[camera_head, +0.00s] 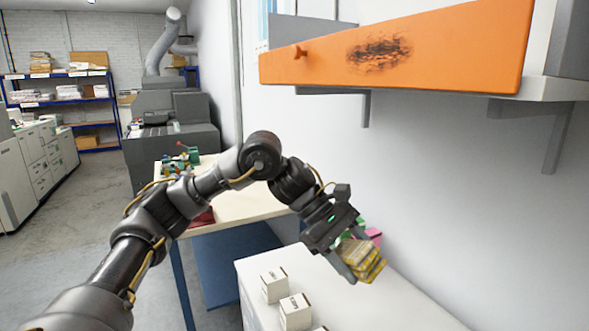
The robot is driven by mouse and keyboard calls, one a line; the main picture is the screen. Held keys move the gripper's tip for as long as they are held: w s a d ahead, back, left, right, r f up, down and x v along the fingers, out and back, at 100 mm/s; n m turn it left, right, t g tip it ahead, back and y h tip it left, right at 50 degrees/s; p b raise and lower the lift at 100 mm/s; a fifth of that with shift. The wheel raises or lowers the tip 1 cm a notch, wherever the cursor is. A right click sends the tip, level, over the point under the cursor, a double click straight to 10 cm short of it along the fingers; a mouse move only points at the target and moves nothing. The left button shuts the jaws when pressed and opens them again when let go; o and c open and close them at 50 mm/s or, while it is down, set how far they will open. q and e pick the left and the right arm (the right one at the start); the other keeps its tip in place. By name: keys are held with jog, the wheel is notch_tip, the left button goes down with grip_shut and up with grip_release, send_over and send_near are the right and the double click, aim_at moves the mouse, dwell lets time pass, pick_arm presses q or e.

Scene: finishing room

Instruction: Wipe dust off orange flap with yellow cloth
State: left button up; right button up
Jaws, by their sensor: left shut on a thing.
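The orange flap (455,48) spans the upper right, on a shelf unit on the white wall. A dark dust smudge (379,51) marks its front face near the middle, and a small orange knob (301,52) is at its left. My left gripper (352,260) is shut on the yellow cloth (367,266), which looks like a folded bundle. It is well below the flap, above or near the white surface; the exact height is hard to judge. Pink and green things show just behind the cloth, partly hidden. My right gripper is not in view.
Small white boxes (295,311) stand on the white tabletop (367,303) at the bottom. A pale table (238,207) with colourful small items (182,160) is behind my left arm. Grey brackets (558,140) hang below the shelf. Open space lies between cloth and flap.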

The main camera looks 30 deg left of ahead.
pick_arm(q)
jog(key=w+a+r+n+t+h, duration=0.1)
jog(key=a+r+n+t, duration=0.15)
jog(key=r, duration=0.75)
jog(key=w+a+r+n+t+h, duration=0.15)
jog(key=r+t, duration=0.25)
jog(key=r, duration=0.7)
jog(key=n+t+h, duration=0.2)
jog(key=t, duration=0.7)
send_near(350, 51)
jog(key=s+r, duration=0.2)
jog(key=shift+w+a+g, duration=0.1)
jog(key=shift+g, duration=0.15)
jog(key=shift+p, duration=0.3)
jog(key=shift+w+d+p, duration=0.2)
jog(key=shift+w+d, duration=0.3)
jog(key=shift+w, duration=0.35)
jog(key=shift+w+d+p, duration=0.2)
jog(key=shift+w+d, duration=0.3)
jog(key=shift+w, duration=0.35)
jog(key=shift+w+d+p, duration=0.2)
jog(key=shift+w+d, duration=0.35)
jog(key=shift+w, duration=0.3)
jog(key=shift+w+d+p, duration=0.3)
jog(key=shift+w+d, duration=0.2)
jog(key=shift+w, duration=0.25)
